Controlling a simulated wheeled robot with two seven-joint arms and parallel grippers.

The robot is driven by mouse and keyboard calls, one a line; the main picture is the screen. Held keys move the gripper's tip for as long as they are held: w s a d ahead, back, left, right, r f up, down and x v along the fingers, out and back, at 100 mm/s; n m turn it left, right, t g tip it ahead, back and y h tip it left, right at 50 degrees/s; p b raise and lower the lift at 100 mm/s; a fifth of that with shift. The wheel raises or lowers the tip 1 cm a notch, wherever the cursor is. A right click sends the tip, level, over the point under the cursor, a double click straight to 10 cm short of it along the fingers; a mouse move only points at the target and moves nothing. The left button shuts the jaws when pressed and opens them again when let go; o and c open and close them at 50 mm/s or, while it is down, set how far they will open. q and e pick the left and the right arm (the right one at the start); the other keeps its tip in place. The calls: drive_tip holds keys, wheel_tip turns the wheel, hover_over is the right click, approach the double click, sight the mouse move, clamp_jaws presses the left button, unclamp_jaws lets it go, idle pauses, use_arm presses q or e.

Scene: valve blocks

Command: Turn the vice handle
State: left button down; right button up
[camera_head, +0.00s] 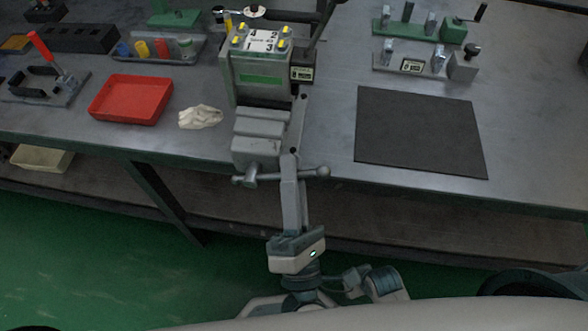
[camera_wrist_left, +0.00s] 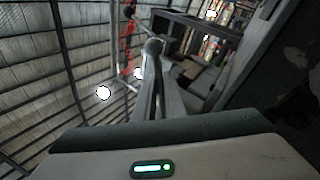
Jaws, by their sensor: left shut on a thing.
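The grey vice (camera_head: 262,135) stands at the front edge of the bench. Its handle (camera_head: 312,173) is a roughly level bar across the front, with a ball at its right end. My left gripper (camera_head: 290,165) reaches up from below, and its long fingers are shut on the handle bar, left of that ball. The fingers cover part of the bar. In the left wrist view the handle's ball (camera_wrist_left: 153,46) shows end-on at the fingertips. A valve block (camera_head: 257,75) with a numbered top and yellow parts sits at the vice's back. My right gripper is not in view.
A red tray (camera_head: 131,99) and a crumpled cloth (camera_head: 200,117) lie left of the vice. A dark mat (camera_head: 418,132) covers the bench to the right. Green fixtures (camera_head: 425,25) stand at the back right. A lower shelf runs under the bench.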

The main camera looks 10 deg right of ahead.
use_arm(q)
drive_tip(key=c, duration=1.8)
unclamp_jaws()
drive_tip(key=shift+d+f, duration=0.1)
